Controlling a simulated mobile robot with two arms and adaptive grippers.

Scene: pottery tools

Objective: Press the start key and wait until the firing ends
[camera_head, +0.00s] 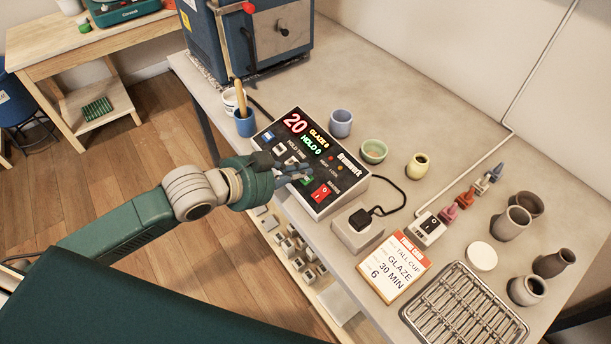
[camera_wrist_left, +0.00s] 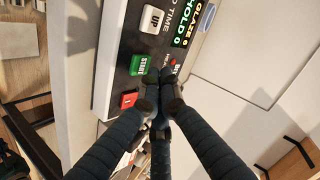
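The controller box (camera_head: 340,186) stands on the grey table. Its display (camera_head: 297,124) shows a red 20, a yellow GLAZE line and a green HOLD 0. The green START key (camera_wrist_left: 138,65) shows clearly in the left wrist view, beside the fingertips; in the head view the gripper partly covers it. My left gripper (camera_head: 300,173) is over the key panel, its dark fingertips (camera_wrist_left: 161,84) close together with nothing held. I cannot tell whether a finger touches a key. The red switch (camera_head: 321,193) is beside the fingers. My right gripper is out of view.
The blue kiln (camera_head: 225,45) stands behind, its door shut. A blue cup with a brush (camera_head: 244,125), a lilac cup (camera_head: 341,122), a plug block (camera_head: 357,232) and a wire rack (camera_head: 465,308) are around.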

